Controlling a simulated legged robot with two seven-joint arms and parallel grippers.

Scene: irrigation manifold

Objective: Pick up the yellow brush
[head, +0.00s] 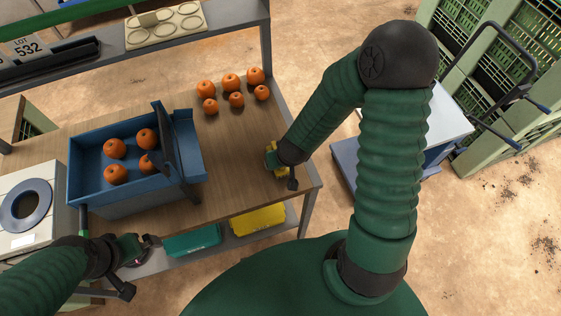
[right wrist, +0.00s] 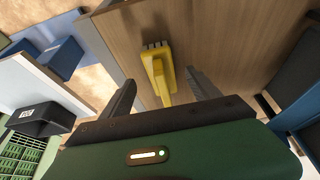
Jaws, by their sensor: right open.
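The yellow brush (right wrist: 158,72) lies on the wooden table (right wrist: 205,35) near its right edge. In the right wrist view it sits between the two dark fingers of my right gripper (right wrist: 161,82), which is open, with a gap on each side. In the head view the brush (head: 270,160) is partly hidden by my right gripper (head: 282,171). My left gripper (head: 143,245) is over the table's front left edge, away from the brush. Its fingers are too small to tell open from shut.
Several oranges (head: 231,82) stand on the table behind the brush. A blue bin (head: 90,195) holding oranges is on the left. Teal (head: 192,241) and yellow (head: 258,220) boxes are on the lower shelf. A trolley (head: 440,120) stands right of the table.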

